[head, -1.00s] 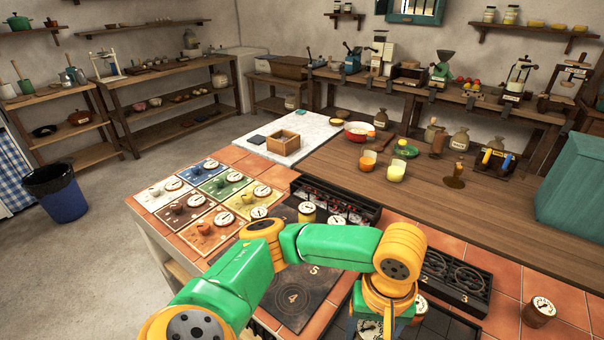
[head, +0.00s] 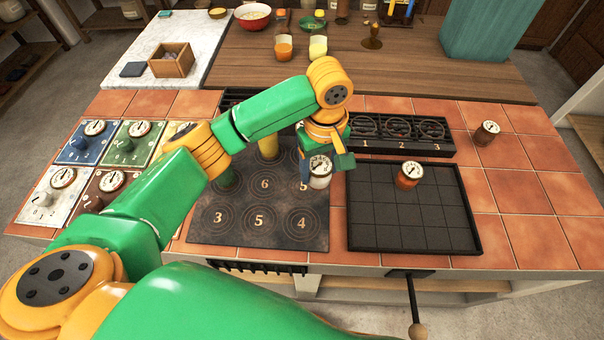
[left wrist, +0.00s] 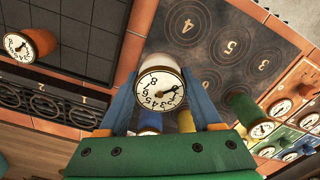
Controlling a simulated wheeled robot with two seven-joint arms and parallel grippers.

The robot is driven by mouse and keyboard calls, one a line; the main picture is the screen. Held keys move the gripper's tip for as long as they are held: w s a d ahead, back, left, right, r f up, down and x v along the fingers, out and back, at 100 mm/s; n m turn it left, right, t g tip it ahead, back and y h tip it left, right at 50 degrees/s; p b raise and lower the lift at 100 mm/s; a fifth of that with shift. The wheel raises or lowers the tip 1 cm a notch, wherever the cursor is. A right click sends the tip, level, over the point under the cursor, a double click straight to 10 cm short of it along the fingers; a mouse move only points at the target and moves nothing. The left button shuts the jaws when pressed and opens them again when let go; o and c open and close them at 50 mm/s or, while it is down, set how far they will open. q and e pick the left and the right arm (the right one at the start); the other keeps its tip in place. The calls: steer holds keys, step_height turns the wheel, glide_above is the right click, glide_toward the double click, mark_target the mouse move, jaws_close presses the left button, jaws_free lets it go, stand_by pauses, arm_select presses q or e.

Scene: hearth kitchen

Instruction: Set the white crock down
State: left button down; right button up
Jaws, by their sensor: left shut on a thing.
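My left gripper (head: 325,162) is shut on the white crock (head: 319,180), which has a dial on its lid. In the head view the crock appears over the right edge of the dark numbered plate (head: 262,222), beside a ring marked 5. I cannot tell whether its base touches anything. In the left wrist view the white crock (left wrist: 160,66) sits between the two blue fingers, its dial facing the camera. My right gripper is not in view.
A black gridded tray (head: 430,235) lies to the right, with an orange-brown crock (head: 408,180) on it. A brown crock (head: 485,137) stands on the tiles. A green crock (head: 228,180) and a yellow crock (head: 268,148) stand on the plate. Much of the tray is clear.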

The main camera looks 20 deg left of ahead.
arm_select(q)
steer(key=a+f, duration=0.1)
steer(key=w+a+f, duration=0.1)
steer(key=f, duration=0.1)
steer(key=w+a+f, duration=0.1)
steer(key=a+f, duration=0.1)
steer(key=shift+w+a, duration=0.1)
steer(key=shift+w, duration=0.1)
steer(key=shift+w+f, duration=0.2)
steer(key=shift+f, duration=1.65)
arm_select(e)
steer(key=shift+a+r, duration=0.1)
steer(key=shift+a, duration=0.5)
arm_select(q)
steer(key=shift+a, duration=0.1)
steer(key=c, duration=0.5)
jaws_free()
steer(key=shift+f, duration=0.1)
steer(key=o, duration=0.4)
steer(key=shift+c, duration=0.2)
steer(key=shift+o, duration=0.4)
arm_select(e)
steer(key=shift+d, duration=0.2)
arm_select(q)
step_height(320, 180, up, 12)
steer(key=shift+s, duration=0.1)
